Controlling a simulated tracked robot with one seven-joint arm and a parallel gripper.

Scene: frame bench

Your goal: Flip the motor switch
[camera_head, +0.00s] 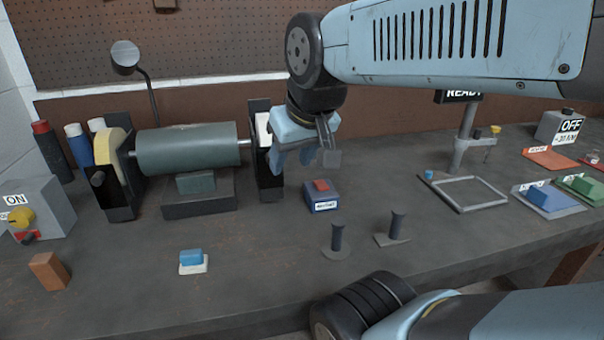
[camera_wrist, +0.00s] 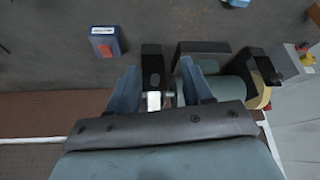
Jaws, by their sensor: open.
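My gripper (camera_head: 293,158) is open and empty, above the bench close to the right end of the bench grinder (camera_head: 188,150). In the wrist view my gripper (camera_wrist: 158,84) has its fingers apart, with the grinder's black right guard and white wheel (camera_wrist: 153,101) between them in the picture; contact cannot be told. A grey box (camera_head: 47,205) at the far left has a yellow knob (camera_head: 21,217), a red part and an ON sign. A small blue box (camera_head: 322,198) with a red rocker stands right of the grinder; its label is unreadable. It also shows in the wrist view (camera_wrist: 103,33).
A blue block (camera_head: 191,257) on a white base and a brown block (camera_head: 48,271) lie in front. Two dark posts (camera_head: 338,238) stand at front right. A READY sign stand (camera_head: 466,140) and a rectangular frame (camera_head: 470,194) are farther right. A lamp (camera_head: 125,55) rises behind the grinder.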

